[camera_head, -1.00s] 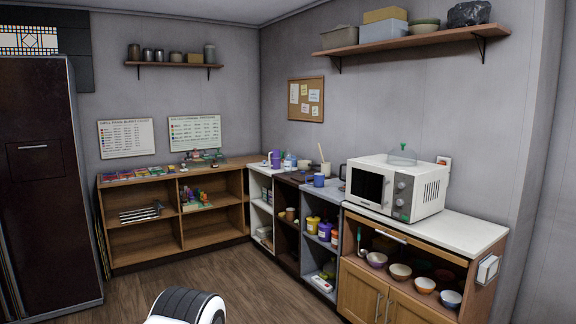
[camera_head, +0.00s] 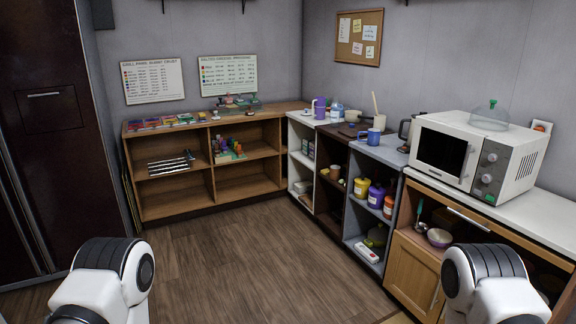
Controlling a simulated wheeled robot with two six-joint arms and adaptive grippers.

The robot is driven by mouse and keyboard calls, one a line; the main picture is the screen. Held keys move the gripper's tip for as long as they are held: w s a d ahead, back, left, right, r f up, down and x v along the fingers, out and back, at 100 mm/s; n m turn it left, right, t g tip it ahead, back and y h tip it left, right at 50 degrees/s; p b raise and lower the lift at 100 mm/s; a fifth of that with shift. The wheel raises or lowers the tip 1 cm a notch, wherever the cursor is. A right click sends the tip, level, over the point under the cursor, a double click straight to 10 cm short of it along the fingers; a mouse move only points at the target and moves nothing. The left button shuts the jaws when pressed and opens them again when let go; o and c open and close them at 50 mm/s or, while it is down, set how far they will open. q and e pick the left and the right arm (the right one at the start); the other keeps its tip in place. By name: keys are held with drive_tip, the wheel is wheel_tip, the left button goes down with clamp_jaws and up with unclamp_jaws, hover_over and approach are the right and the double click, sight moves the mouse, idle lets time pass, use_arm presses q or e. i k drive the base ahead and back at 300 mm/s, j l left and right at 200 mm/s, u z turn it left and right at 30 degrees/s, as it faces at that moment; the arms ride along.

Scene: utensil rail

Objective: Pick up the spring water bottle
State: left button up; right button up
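A small pale blue-and-white bottle (camera_head: 337,112) stands upright on the white counter top near the back corner, just right of a purple jug (camera_head: 319,107). It is too small for me to read a label, so I cannot tell whether it is the spring water bottle. Only parts of my two arms show, at the bottom left and bottom right. Both of my grippers are out of view. The bottle is far from both arms.
A blue mug (camera_head: 373,137) and a wooden cutting board (camera_head: 352,131) are near the bottle. A microwave (camera_head: 474,153) stands on the right counter. Low wooden shelves (camera_head: 176,209) line the back wall. The wooden floor (camera_head: 235,262) ahead is clear.

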sight(336, 106)
drive_tip(key=i+j, duration=0.15)
drive_tip(key=i, duration=1)
drive_tip(key=i+j+u, duration=0.15)
drive_tip(key=i, duration=1)
